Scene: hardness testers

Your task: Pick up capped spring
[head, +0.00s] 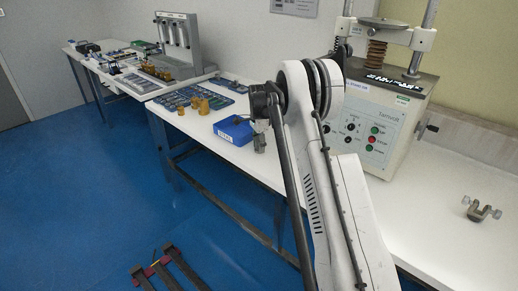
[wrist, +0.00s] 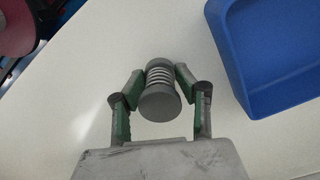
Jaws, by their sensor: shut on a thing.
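The capped spring (wrist: 159,92) is a short grey piece with a round cap at each end and pale coils between. In the wrist view its near cap faces the camera. My gripper (wrist: 159,74) is shut on it, with one green-padded finger against each side. White table surface shows behind it; I cannot tell whether the spring touches the table. In the head view my gripper (head: 260,143) is small, beside the blue box, and the spring cannot be made out there.
A blue box (head: 234,130) stands on the white table (head: 262,168); it also shows at the right of the wrist view (wrist: 272,62). Brass parts (head: 206,106) and a blue tray lie farther back. A large tester (head: 378,125) stands at right. A small metal fixture (head: 481,209) lies front right.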

